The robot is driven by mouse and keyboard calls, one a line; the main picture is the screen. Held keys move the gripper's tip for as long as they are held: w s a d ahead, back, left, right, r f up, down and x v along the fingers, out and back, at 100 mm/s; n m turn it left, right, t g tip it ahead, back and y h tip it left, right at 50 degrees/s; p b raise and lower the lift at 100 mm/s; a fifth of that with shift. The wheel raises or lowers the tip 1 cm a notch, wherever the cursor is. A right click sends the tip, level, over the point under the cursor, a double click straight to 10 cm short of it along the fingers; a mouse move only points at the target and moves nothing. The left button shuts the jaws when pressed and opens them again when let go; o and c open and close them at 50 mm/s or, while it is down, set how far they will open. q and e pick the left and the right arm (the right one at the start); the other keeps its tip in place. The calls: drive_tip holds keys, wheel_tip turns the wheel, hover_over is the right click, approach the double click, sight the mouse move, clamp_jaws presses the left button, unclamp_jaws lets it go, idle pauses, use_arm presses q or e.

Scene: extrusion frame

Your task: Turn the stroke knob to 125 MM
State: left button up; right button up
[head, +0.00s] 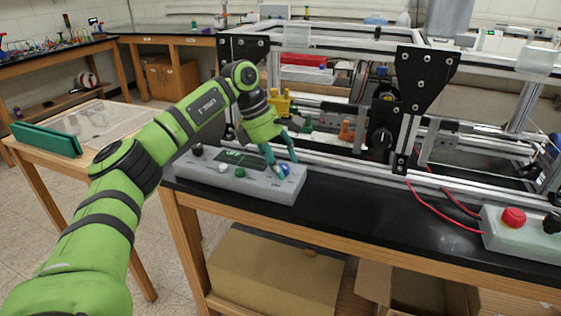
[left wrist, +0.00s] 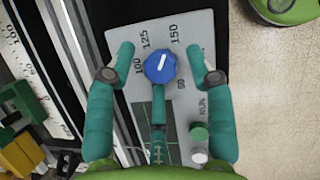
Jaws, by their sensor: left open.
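The blue stroke knob (left wrist: 160,66) is on a grey control box (left wrist: 195,60), with the marks 50, 100, 125 and 150 around it. Its white pointer line leans toward the gap between 125 and 150. In the head view the knob (head: 285,170) is partly hidden by my fingers at the right end of the box (head: 262,188). My left gripper (left wrist: 160,52) is open, with a finger on each side of the knob and a third finger below it; gaps show at both sides. It also shows in the head view (head: 281,164). My right gripper is not in view.
The extrusion frame (head: 345,172) stands close behind. A second box with a red button (head: 513,217) is at far right. Bare black bench (head: 370,220) lies between.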

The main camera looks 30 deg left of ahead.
use_arm(q)
drive_tip(key=shift+d+f, duration=0.1)
clamp_jaws()
drive_tip(key=shift+n, duration=0.3)
drive_tip(key=n+t, duration=0.1)
drive_tip(key=n, duration=0.2)
drive_tip(key=n+y, duration=0.1)
drive_tip(key=n, duration=0.1)
drive_tip(key=shift+d+n+t+y, duration=0.2)
drive_tip(key=shift+n+t+y, duration=0.1)
drive_tip(key=shift+n+t, duration=0.1)
drive_tip(key=n+y, duration=0.1)
drive_tip(key=n, duration=0.4)
drive_tip(key=shift+t+y, duration=0.3)
drive_tip(key=shift+y, duration=0.1)
drive_tip(key=shift+n, duration=0.3)
unclamp_jaws()
drive_tip(key=shift+s, duration=0.1)
